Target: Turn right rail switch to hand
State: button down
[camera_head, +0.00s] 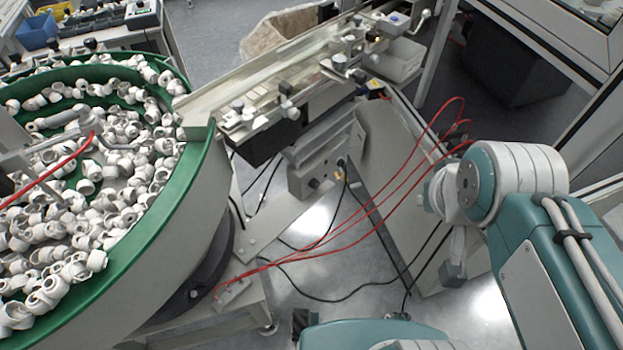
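A slanted rail (285,75) runs from the green-rimmed bowl up to the fittings at the top centre. Below it, a small grey box (301,186) with a dark knob and a yellow mark sits low on the grey stand. It may be the rail switch, but its labels and setting are too small to read. My arm (535,170), teal and white, stands at the right, apart from the rail and the box. I cannot make out my gripper's fingers in this view.
The bowl (200,215) full of white caps fills the left. Red hoses (375,205) loop between the bowl's base and the right-hand machine panel. Black cables lie on the floor (330,265). A dark bin (515,65) stands at the upper right, behind a frame.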

aim_at(341, 162)
jog(key=k+l+u, duration=0.1)
jog(key=u, duration=0.5)
jog(key=l+u, duration=0.1)
jog(key=u, duration=0.2)
jog(key=i+l+u, duration=0.1)
jog(key=i+l, duration=0.2)
jog(key=i+z, duration=0.25)
jog(key=j+z, duration=0.3)
jog(key=k+z, duration=0.1)
jog(key=z, duration=0.2)
